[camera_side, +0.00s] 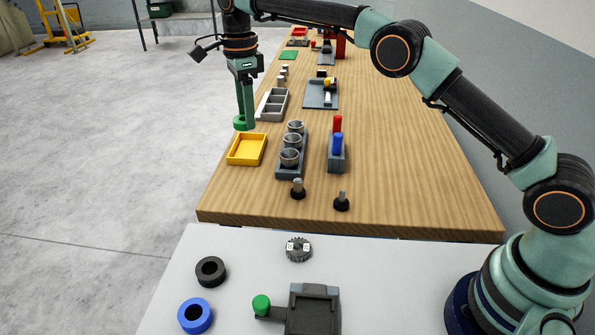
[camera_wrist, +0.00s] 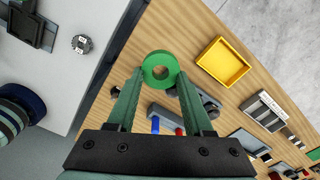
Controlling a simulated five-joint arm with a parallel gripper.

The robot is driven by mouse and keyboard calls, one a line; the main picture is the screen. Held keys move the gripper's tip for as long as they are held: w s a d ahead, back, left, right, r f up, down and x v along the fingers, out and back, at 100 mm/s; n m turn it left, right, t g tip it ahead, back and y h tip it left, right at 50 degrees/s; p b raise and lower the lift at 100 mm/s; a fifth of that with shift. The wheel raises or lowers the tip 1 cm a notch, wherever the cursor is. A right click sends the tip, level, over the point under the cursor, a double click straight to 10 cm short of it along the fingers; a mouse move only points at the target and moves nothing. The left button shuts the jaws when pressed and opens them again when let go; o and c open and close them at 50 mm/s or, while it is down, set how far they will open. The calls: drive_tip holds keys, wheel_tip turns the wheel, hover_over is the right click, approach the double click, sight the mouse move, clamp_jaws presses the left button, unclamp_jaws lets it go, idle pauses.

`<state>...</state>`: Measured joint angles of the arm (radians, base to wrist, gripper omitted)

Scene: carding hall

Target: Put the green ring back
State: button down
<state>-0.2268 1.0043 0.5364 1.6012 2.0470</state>
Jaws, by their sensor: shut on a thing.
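The green ring (camera_side: 239,125) is held at the tips of my gripper (camera_side: 245,120), above the wooden table near its left edge, just beyond the yellow tray (camera_side: 246,162) in the side view. In the wrist view the ring (camera_wrist: 149,71) sits between my two green fingertips (camera_wrist: 160,76), its hole facing the camera. My gripper is shut on it. The yellow tray also shows in the wrist view (camera_wrist: 222,62), apart from the ring, and looks empty.
A grey rack with several metal cups (camera_side: 290,157) stands right of the tray. A grey holder (camera_side: 337,167) has red and blue pieces. Two short black-based pegs (camera_side: 298,191) stand nearer. A black ring (camera_side: 210,260) and a blue ring (camera_side: 184,316) lie on the white table.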

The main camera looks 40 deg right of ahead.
sight(255, 193)
wheel_tip(255, 193, down, 20)
drive_tip(key=shift+r, duration=0.25)
idle(0.3)
drive_tip(key=shift+f, duration=0.15)
drive_tip(key=shift+c, duration=1.5)
unclamp_jaws()
